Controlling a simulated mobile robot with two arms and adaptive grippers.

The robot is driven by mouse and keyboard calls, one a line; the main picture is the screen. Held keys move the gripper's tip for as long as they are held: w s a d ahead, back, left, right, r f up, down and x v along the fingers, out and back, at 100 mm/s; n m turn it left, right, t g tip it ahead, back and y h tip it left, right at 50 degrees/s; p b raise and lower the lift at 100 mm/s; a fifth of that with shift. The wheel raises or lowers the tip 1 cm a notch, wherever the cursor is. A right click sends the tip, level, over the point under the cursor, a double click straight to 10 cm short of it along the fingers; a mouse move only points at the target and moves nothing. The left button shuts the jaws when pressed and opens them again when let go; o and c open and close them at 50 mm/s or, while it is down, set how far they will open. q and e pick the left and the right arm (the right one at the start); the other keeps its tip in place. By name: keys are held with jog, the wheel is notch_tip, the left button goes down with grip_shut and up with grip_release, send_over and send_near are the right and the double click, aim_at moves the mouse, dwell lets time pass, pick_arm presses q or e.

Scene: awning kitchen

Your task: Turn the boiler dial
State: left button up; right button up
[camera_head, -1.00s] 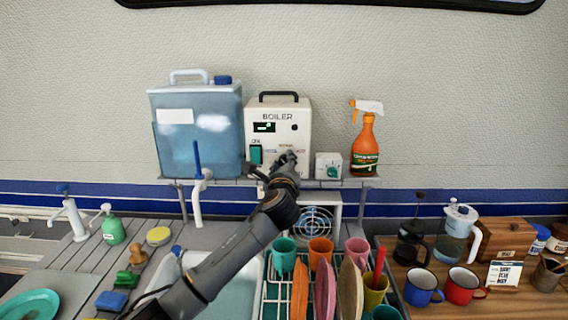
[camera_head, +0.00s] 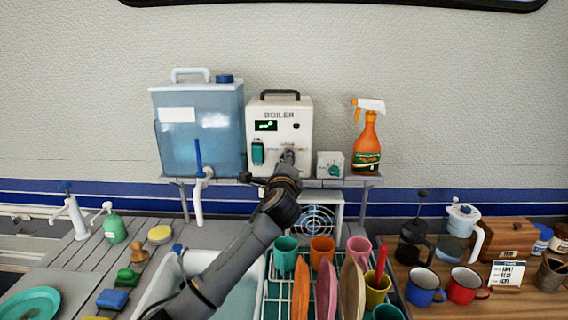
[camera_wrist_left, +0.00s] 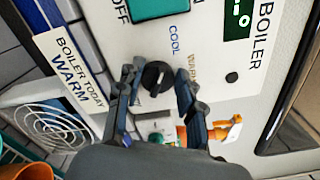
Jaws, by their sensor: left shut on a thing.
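The white boiler (camera_head: 304,110) stands on the shelf against the wall, with a black handle, a small green display and a green switch on its front. My left gripper (camera_head: 288,158) is at the lower front of the boiler. In the left wrist view the black boiler dial (camera_wrist_left: 156,78) sits between the two fingers of my left gripper (camera_wrist_left: 158,82), below the words COOL and WARM. The gripper is shut on the dial. In the head view the gripper hides the dial. My right gripper is not in view.
A blue water tank (camera_head: 198,128) stands left of the boiler. A small white box with a green knob (camera_head: 331,165) and an orange spray bottle (camera_head: 367,142) stand to its right. A dish rack with cups and plates is below. A card (camera_wrist_left: 72,68) reads BOILER TODAY WARM.

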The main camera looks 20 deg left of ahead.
pick_arm(q)
jog(key=o, duration=1.2)
jog(key=shift+c, duration=0.2)
jog(key=v, duration=1.2)
